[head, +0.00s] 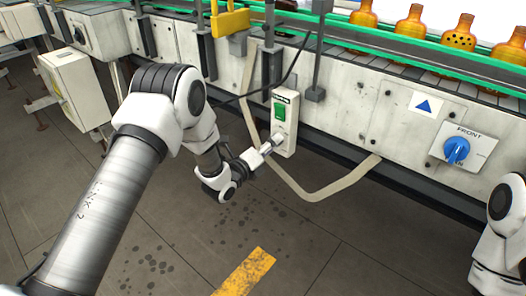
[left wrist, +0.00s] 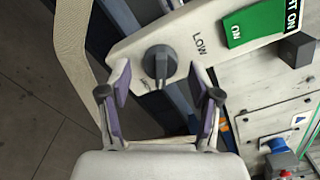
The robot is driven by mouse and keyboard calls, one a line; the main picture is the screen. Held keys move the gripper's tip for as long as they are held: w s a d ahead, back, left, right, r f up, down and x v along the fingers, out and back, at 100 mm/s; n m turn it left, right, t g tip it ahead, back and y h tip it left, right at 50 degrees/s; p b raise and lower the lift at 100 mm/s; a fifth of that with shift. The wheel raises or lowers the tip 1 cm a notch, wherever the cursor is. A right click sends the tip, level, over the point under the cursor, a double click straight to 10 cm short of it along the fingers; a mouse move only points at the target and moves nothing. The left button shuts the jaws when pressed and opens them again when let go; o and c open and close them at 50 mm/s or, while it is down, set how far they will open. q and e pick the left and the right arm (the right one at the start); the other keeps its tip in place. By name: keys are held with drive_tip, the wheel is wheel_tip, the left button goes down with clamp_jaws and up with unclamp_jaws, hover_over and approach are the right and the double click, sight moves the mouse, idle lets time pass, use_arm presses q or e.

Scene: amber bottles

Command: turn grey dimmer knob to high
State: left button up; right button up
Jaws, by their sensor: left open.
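The grey dimmer knob (left wrist: 160,62) sits on a narrow off-white panel (head: 291,138), below a green ON switch (head: 280,111). In the left wrist view the word LOW is printed on the switch side of the knob. A smaller label on the other side is too small to read surely. My left gripper (left wrist: 160,78) is open, with its purple-padded fingers on either side of the knob; I cannot tell whether they touch it. In the head view my left gripper (head: 271,145) is at the panel's lower part and hides the knob. My right gripper is out of view.
A blue rotary switch (head: 456,150) is on the conveyor side at right. A beige cable (head: 335,187) loops below the panel, and dark cables run close by. Amber bottles (head: 409,22) stand on the conveyor. Open floor lies in front.

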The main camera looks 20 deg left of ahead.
use_arm(q)
drive_tip(key=v, duration=1.1)
drive_tip(key=shift+s, duration=0.2)
